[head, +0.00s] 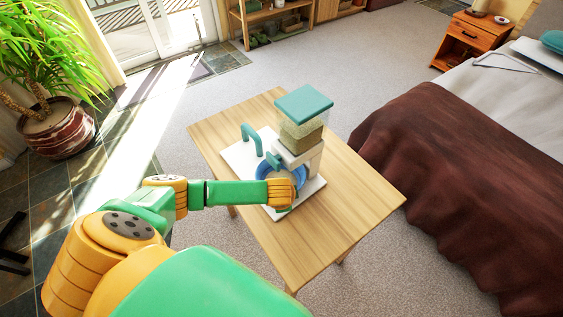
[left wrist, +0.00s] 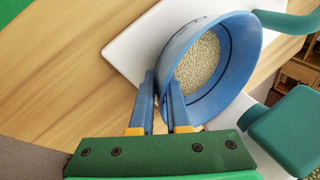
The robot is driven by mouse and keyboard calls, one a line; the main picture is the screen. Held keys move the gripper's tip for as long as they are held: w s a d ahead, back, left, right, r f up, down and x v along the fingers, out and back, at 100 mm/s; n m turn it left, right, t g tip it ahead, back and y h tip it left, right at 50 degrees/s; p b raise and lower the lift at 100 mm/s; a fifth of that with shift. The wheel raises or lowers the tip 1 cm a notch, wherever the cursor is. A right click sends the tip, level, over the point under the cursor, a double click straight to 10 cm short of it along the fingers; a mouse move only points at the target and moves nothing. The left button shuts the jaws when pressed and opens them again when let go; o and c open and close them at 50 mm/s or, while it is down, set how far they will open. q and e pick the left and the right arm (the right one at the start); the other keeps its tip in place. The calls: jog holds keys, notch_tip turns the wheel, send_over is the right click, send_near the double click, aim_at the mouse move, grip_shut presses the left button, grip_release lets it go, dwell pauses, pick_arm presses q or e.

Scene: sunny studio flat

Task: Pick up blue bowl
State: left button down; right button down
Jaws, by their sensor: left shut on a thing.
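The blue bowl (left wrist: 247,62) holds pale grain-like pellets and fills the upper right of the left wrist view. In the head view the blue bowl (head: 269,176) shows only in part, under the dispenser's outlet and behind my arm. My left gripper (left wrist: 163,88) is shut on the near rim of the bowl, one finger on each side of the wall. In the head view my left gripper (head: 296,188) is mostly hidden by its own wrist. My right gripper is in neither view.
A dispenser with a teal lid (head: 304,103) and a teal handle (head: 251,138) stand on a white board (head: 238,157). The board lies on a wooden table (head: 350,196). A bed (head: 440,150) is at the right, a potted plant (head: 58,130) at the left. The table's right side is clear.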

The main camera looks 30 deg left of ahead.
pick_arm(q)
jog(key=r, duration=0.2)
jog(key=shift+s+d+r, duration=0.2)
jog(key=shift+r, duration=0.2)
jog(key=s+d, duration=0.2)
jog(key=s, duration=0.3)
jog(key=s+d+b, duration=0.1)
jog(key=s+d, duration=0.1)
jog(key=s, duration=0.3)
jog(key=s+d+b, duration=0.1)
jog(key=s+d, duration=0.2)
jog(key=s, duration=0.2)
jog(key=shift+s, duration=0.35)
